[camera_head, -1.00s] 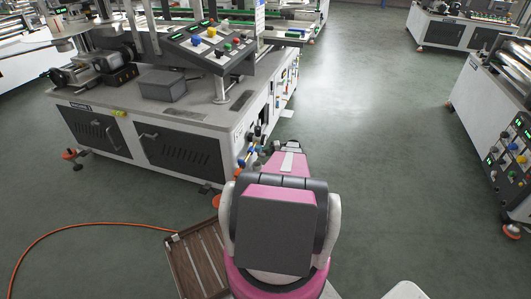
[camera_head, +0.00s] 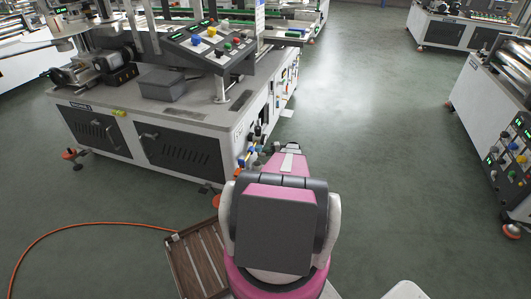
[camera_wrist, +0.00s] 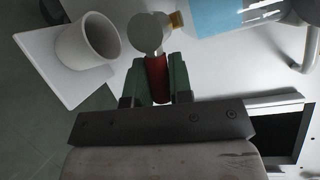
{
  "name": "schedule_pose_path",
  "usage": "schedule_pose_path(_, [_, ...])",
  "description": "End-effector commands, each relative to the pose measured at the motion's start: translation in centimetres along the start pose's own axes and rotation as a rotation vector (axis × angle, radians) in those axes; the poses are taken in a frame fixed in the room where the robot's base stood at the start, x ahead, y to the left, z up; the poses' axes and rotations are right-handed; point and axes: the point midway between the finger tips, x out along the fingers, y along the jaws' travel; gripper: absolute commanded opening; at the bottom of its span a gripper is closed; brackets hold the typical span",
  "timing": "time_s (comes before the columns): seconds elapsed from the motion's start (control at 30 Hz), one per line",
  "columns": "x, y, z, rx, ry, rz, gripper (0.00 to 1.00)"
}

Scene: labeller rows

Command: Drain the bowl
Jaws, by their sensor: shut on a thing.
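A clear bowl with blue liquid (camera_wrist: 222,14) is at the top right of the wrist view, partly cut off by the frame edge. A brass-coloured fitting (camera_wrist: 175,19) sits at its end, beside a round pale metal part (camera_wrist: 146,33). My gripper (camera_wrist: 158,73) has its green fingers shut on a red handle (camera_wrist: 157,68) just below that round part. A white cup (camera_wrist: 86,42) stands to the left, apart from my fingers; I see no liquid in it. In the head view my arm hides the gripper and bowl.
The cup is on a white shelf (camera_wrist: 58,78). The labelling machine (camera_head: 185,150) stands at left centre in the head view. A brown slatted platform (camera_head: 200,260) and an orange hose (camera_head: 75,228) lie on the floor. Open floor (camera_head: 390,170) is at right.

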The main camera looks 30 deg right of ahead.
Motion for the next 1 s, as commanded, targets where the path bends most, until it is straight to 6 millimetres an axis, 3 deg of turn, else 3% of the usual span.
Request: schedule_pose_path(1.0, [1.2, 3.3, 1.2, 0.806, -0.173, -0.334, 0.0])
